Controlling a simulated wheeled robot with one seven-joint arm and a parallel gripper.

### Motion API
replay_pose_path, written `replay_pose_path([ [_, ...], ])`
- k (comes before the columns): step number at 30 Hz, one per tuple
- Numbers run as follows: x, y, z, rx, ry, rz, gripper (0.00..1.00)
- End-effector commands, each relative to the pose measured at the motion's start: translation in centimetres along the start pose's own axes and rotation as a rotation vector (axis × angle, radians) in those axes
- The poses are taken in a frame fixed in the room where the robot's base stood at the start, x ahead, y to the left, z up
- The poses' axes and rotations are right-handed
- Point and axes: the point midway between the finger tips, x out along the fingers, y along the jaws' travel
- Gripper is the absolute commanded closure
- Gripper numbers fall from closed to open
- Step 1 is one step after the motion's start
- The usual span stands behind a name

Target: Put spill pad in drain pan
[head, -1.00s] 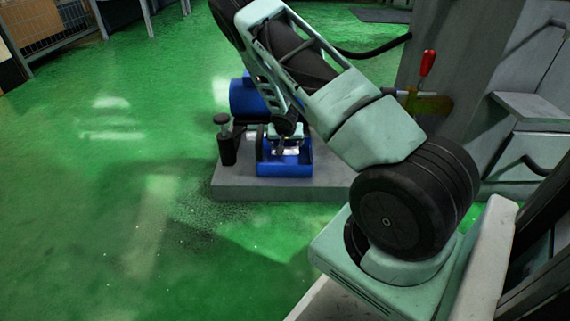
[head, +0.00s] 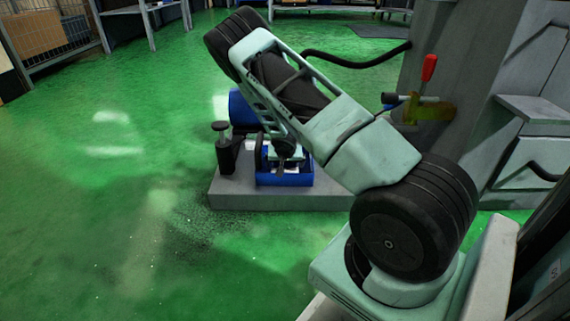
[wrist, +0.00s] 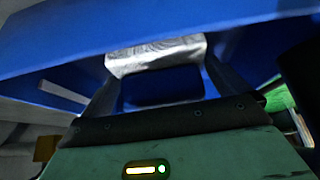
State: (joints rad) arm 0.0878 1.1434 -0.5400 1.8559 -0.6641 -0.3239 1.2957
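The blue drain pan (head: 285,181) stands on a grey plinth beneath my gripper (head: 284,164). In the wrist view, the blue pan wall (wrist: 60,45) spans the top of the picture. A silver-white crumpled piece, which looks like the spill pad (wrist: 155,55), lies across between my two fingertips. The ends of the pad meet both fingers of my gripper (wrist: 158,72), which look shut on it. My gripper points down at the pan, with the pad low at its opening. I cannot tell whether the pad touches the pan's floor.
A grey plinth (head: 235,196) carries the pan, a dark bottle-like can (head: 224,150) to its left and a blue drum-shaped body (head: 240,108) behind. A red-handled lever (head: 429,70) sits on the machine at right. The green floor at left is clear.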

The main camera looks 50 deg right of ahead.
Motion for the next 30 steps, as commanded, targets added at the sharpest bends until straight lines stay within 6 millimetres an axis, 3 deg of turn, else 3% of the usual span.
replay_pose_path([
  [10,-1.1,0.0,-0.3,0.0,0.0,0.0,0.0],
  [24,-10.3,0.0,-0.4,0.0,0.001,0.0,0.0],
  [30,-12.1,0.0,-0.3,0.0,0.001,0.0,0.0],
])
